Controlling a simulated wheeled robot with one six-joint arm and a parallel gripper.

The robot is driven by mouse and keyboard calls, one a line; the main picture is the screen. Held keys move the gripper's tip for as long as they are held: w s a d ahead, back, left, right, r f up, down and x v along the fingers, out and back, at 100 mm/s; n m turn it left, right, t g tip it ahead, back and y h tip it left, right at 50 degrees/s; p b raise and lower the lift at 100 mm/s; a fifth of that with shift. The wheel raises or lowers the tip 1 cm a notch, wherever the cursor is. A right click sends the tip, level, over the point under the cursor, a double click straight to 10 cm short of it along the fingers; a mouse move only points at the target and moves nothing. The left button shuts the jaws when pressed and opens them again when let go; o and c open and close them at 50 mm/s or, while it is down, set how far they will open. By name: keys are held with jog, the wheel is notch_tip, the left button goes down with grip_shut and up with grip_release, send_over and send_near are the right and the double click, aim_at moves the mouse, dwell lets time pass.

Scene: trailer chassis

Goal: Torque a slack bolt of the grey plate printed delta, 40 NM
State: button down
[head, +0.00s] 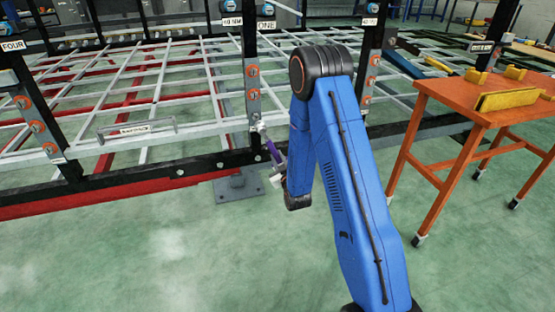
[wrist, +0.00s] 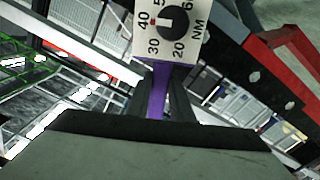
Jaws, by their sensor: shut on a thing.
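My gripper (head: 277,178) is shut on a torque tool with a purple handle (head: 272,152). In the wrist view the purple handle (wrist: 160,92) runs between the dark fingers to a pale dial face (wrist: 190,22) marked in NM. A white mark on its black knob faces roughly 40. In the head view the tool's upper end is at the lower part of a grey plate (head: 253,103) on the middle black post; contact cannot be told. The plate has orange-ringed bolts (head: 252,71). Its print is not legible, and which bolt is slack cannot be told.
A similar plate with orange-ringed bolts (head: 36,127) is on the left post, another (head: 371,82) on the right. Signs read FOUR (head: 12,45) and ONE (head: 266,26). An orange table (head: 460,101) with yellow pieces stands right. The green floor in front is clear.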

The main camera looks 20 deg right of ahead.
jog(key=w, duration=0.6)
jog(key=shift+w, duration=0.25)
dwell(0.3)
jog(key=shift+w+r, duration=0.1)
jog(key=shift+w, duration=0.7)
dwell(2.1)
jog(key=c, duration=2.3)
grip_release()
grip_shut()
jog(key=shift+a, duration=0.15)
jog(key=shift+a+f+m, duration=0.35)
jog(key=shift+a+m, duration=0.45)
jog(key=shift+a, duration=0.1)
jog(key=shift+a, duration=0.1)
